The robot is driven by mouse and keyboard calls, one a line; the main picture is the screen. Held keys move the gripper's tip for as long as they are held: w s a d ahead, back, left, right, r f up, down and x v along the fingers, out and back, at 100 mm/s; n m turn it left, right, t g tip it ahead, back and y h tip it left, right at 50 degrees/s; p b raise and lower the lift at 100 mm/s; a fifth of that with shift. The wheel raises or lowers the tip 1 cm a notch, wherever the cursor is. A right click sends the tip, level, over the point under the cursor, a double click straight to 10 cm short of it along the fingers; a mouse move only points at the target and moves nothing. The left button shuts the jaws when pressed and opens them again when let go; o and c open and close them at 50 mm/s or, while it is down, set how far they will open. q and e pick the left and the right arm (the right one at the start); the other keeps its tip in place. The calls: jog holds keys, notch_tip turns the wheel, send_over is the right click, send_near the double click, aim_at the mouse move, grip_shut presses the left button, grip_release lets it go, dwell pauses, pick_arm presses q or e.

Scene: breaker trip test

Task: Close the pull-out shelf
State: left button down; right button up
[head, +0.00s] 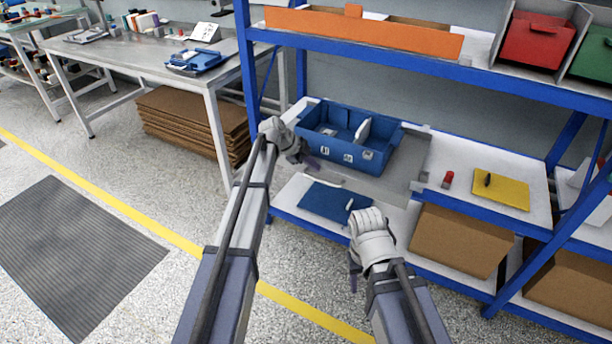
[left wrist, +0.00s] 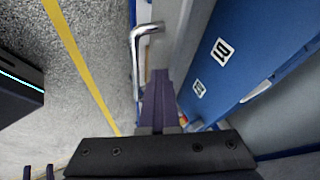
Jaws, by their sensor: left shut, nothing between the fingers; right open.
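The pull-out shelf (head: 388,187) is a grey board in the blue rack, sticking out past the front of the neighbouring white shelf surface. A blue bin (head: 375,156) stands on it. In the left wrist view, a chrome bar handle (left wrist: 138,62) sits on the front of the shelf (left wrist: 181,38), with the blue bin (left wrist: 236,62) to the right. My left gripper (head: 312,164) is shut and empty at the shelf's front left, its fingers beside the handle; I cannot tell whether they touch. My right gripper (head: 354,272) is open and empty, in front of the rack.
A blue clipboard (head: 332,201) lies on the lower level below the shelf. A yellow clipboard (head: 502,190) and a red object (head: 447,179) lie to the right. Cardboard boxes (head: 460,238) stand underneath. A workbench (head: 130,48) is at the left, with open floor in front.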

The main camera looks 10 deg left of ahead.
pick_arm(q)
jog(key=w+d, duration=0.1)
jog(key=w, duration=0.3)
jog(key=w+d, duration=0.2)
jog(key=w, duration=0.3)
jog(key=w+d, duration=0.1)
jog(key=w, duration=0.3)
jog(key=shift+w+d, duration=0.15)
jog(key=shift+w, duration=0.1)
jog(key=shift+w+d+r, duration=0.1)
jog(key=shift+w, duration=0.3)
